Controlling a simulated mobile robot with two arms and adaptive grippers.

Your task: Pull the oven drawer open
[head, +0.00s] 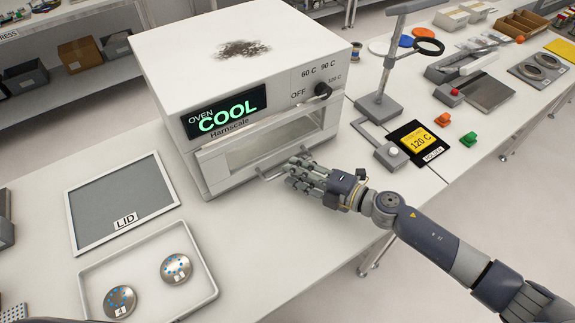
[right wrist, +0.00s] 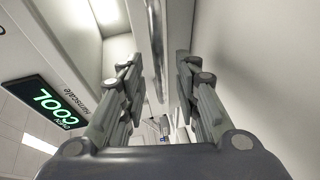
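The white oven (head: 185,72) stands on the bench with a green "COOL" display and a knob (head: 322,89). Its drawer front (head: 214,170) has a glass window and a bar handle (head: 268,177) low down; I cannot tell whether there is a gap behind the front. My right gripper (head: 298,172) is at the handle, hiding part of it. In the right wrist view the handle bar (right wrist: 157,45) runs between the two fingers of this gripper (right wrist: 158,68), with space showing on both sides. The fingers are apart. My left gripper is not in view.
A grey panel labelled "LID" (head: 120,200) and a white tray (head: 150,255) with two round metal discs lie on the bench at left. Bench in front of the drawer is clear.

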